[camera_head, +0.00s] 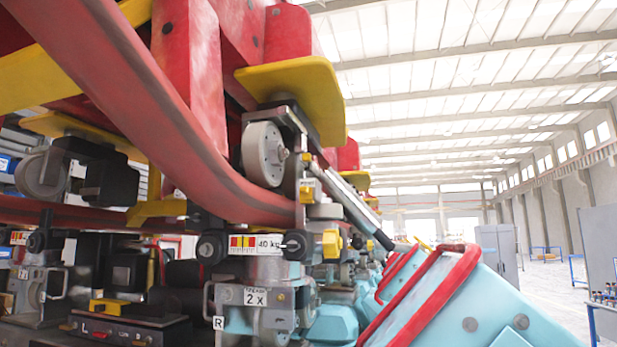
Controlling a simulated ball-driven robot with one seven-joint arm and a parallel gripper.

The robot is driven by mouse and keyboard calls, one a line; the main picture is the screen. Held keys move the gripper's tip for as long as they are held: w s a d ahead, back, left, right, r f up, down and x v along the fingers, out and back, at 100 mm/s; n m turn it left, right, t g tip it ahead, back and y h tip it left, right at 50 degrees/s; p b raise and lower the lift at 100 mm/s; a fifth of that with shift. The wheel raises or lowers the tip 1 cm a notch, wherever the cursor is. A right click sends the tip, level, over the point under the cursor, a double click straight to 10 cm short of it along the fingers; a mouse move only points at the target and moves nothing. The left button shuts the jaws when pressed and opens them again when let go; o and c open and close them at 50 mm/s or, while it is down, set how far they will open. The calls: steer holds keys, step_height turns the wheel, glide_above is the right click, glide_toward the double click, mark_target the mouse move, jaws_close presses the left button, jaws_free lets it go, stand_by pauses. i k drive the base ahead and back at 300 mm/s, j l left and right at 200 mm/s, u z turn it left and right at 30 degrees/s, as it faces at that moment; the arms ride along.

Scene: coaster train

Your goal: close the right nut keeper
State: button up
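I cannot pick out the right nut keeper for certain. A small white R label (218,323) sits at the lower left of a grey metal unit (275,318), low in the middle of the view. That unit carries a white 2 X label (254,297) and a bent grey handle (207,299) on its left side. Above it is a striped 40 kg label (256,244) between two dark round knobs, with a yellow block (331,243) to the right. Whether a keeper here is open or shut does not show. My gripper is not in view.
A curved red rail (160,110) crosses the upper left, close to the camera. A grey wheel (263,154) hangs under a yellow plate (300,90). Teal train cars with red bars (420,290) fill the lower right. Open hall floor (548,290) shows at the far right.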

mark_target(303, 158)
steer(key=i, duration=0.6)
steer(key=i+l, duration=0.15)
steer(key=i, duration=0.4)
steer(key=i+j+u, duration=0.05)
